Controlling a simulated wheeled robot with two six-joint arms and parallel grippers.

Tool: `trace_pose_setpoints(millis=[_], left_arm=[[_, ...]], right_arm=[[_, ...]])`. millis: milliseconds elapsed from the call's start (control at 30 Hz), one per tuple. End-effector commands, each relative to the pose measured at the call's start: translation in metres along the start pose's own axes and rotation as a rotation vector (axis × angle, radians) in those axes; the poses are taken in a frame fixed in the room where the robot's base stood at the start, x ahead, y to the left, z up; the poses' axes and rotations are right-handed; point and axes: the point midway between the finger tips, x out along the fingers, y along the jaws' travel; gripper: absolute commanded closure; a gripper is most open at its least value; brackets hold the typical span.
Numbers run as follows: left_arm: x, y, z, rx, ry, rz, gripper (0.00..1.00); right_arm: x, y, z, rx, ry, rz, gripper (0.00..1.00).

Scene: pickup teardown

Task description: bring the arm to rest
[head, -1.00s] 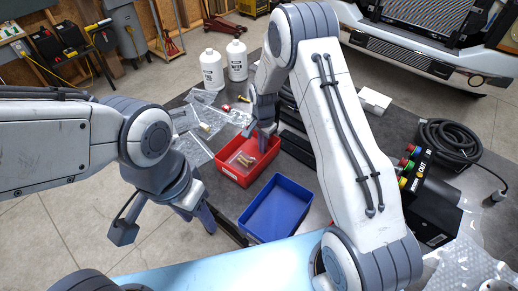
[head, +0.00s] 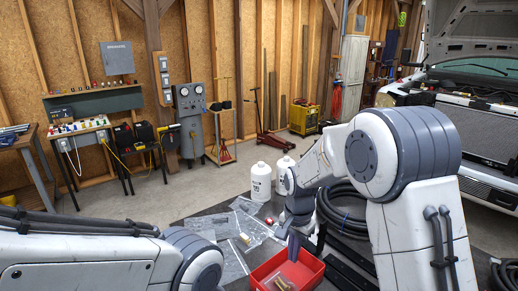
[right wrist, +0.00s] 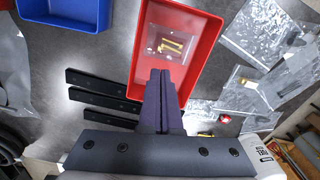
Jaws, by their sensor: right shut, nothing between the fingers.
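My right gripper (head: 293,246) is above the far edge of the red bin (head: 312,275) in the head view. In the right wrist view its two fingers (right wrist: 160,75) are together and empty, over the red bin (right wrist: 207,55). Inside that bin lies a clear bag with brass-coloured parts (right wrist: 168,44). My left arm enters at the lower left of the head view, but its gripper is out of the picture.
Two white bottles (head: 261,182) stand behind the bin. Clear bags (head: 228,225) lie to its left, black bars (right wrist: 95,95) beside it. A blue bin (right wrist: 66,12) is close by. A coiled black hose (head: 343,205) lies behind my right arm; a vehicle (head: 487,150) stands at the right.

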Motion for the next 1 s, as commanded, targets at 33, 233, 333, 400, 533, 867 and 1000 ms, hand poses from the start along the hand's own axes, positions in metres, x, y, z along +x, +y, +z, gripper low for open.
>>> trace_pose_setpoints(millis=[33,233,333,400,533,867,1000], left_arm=[[0.002,0.0,0.0,0.0,0.0,0.0,0.5],[0.007,-0.001,0.001,0.0,0.0,0.0,0.5],[0.009,-0.001,0.001,0.0,0.0,0.0,0.5],[0.01,-0.001,0.001,0.0,0.0,0.0,0.5],[0.011,-0.001,0.001,0.001,0.0,0.0,0.5],[0.011,-0.001,0.001,0.001,0.0,0.0,0.5],[0.011,-0.001,0.001,0.0,0.0,0.0,0.5]], right_arm=[[-0.015,0.0,0.029,-0.118,0.003,-0.012,1.0],[-0.056,0.039,0.147,-0.68,-0.003,-0.044,1.0],[-0.064,0.071,0.191,-0.937,-0.006,-0.058,1.0],[-0.065,0.092,0.214,-1.085,-0.007,-0.068,1.0],[-0.063,0.12,0.238,-1.275,-0.009,-0.08,1.0],[-0.061,0.134,0.247,-1.365,-0.011,-0.085,1.0],[-0.061,0.134,0.247,-1.363,-0.011,-0.085,1.0]])
